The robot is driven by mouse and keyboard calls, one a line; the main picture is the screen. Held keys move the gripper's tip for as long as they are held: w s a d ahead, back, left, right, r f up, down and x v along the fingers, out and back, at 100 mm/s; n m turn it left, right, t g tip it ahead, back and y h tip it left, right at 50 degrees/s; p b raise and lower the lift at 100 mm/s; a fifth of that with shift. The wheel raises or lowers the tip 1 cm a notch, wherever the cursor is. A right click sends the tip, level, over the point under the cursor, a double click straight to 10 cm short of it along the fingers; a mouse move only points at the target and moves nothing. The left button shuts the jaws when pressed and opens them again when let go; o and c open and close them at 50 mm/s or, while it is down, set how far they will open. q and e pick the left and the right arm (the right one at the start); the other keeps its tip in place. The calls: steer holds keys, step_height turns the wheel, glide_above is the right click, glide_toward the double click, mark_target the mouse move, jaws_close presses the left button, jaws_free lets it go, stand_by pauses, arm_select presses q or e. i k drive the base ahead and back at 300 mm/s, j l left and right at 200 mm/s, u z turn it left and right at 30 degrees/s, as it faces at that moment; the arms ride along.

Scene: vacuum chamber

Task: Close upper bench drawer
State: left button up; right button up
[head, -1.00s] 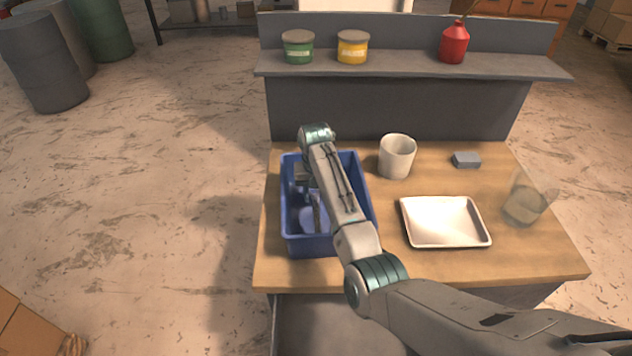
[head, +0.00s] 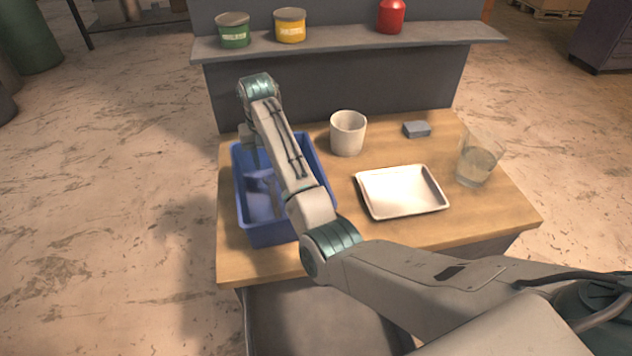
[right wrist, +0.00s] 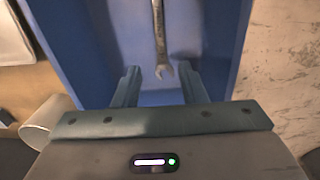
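The bench's upper drawer (head: 315,318) is pulled out below the front edge of the wooden top; its grey interior looks empty where it shows. My right forearm hides part of it, and the frame's bottom edge cuts it off. My right gripper is over the blue bin, away from the drawer, and mostly hidden by its own arm in the head view. In the right wrist view, its two fingers (right wrist: 161,75) are apart with nothing between them gripped. A metal wrench (right wrist: 160,38) lies in the bin beyond the fingertips. My left gripper is not in view.
The blue bin (head: 241,205) stands on the bench top's left side. A white mug (head: 348,133), a white tray (head: 401,191), a glass (head: 475,167) and a small grey block (head: 417,129) stand to its right. Cans line the shelf (head: 340,43) behind. Floor left of the bench is clear.

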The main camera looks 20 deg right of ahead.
mark_target(296, 316)
steer(key=k+l, duration=0.15)
steer(key=k, duration=0.35)
steer(key=k+l, duration=0.15)
steer(key=k, duration=0.35)
steer(key=k+l, duration=0.15)
steer(key=k, duration=0.3)
